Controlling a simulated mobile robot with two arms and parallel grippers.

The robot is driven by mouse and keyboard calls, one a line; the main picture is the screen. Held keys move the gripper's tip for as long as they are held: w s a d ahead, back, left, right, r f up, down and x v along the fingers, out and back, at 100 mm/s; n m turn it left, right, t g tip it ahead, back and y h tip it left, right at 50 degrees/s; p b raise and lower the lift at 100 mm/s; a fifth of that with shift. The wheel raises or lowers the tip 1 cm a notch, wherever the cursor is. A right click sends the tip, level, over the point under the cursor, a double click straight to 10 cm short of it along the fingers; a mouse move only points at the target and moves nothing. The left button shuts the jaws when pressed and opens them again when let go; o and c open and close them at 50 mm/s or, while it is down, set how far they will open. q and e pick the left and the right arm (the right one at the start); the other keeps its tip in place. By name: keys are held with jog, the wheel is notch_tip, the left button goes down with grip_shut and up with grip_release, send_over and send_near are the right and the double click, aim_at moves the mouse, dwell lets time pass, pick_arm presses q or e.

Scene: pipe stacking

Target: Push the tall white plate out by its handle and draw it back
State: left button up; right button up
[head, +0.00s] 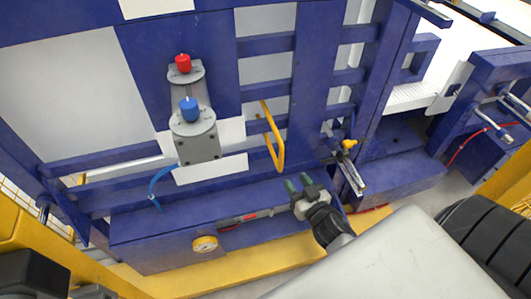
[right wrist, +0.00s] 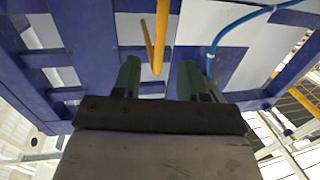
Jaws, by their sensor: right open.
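The yellow bar handle (head: 273,127) stands out from the blue frame in the middle of the head view. Behind it a tall white plate (head: 262,72) shows in pieces between blue bars. My right gripper (head: 306,187) is open and empty, below and to the right of the handle, with green fingertips pointing up toward the frame. In the right wrist view the handle (right wrist: 160,35) appears between and beyond the two open fingers (right wrist: 158,80). It looks apart from them; the exact gap is hard to judge. My left gripper is not identifiable.
A grey bracket with a red knob (head: 183,64) and a blue knob (head: 189,108) is left of the handle. A yellow-topped metal fitting (head: 349,146) is close to the right of my gripper. A blue ledge (head: 200,216) runs below. A blue hose (head: 155,184) hangs at left.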

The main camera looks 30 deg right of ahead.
jog(key=shift+t, duration=0.3)
jog(key=w, duration=0.3)
jog(key=w+r, duration=0.1)
jog(key=w, duration=0.3)
jog(key=w+r, duration=0.1)
jog(key=w, duration=0.3)
jog(key=shift+w+d+r, duration=0.1)
jog(key=shift+d+r, duration=0.1)
jog(key=shift+d, duration=0.05)
grip_shut()
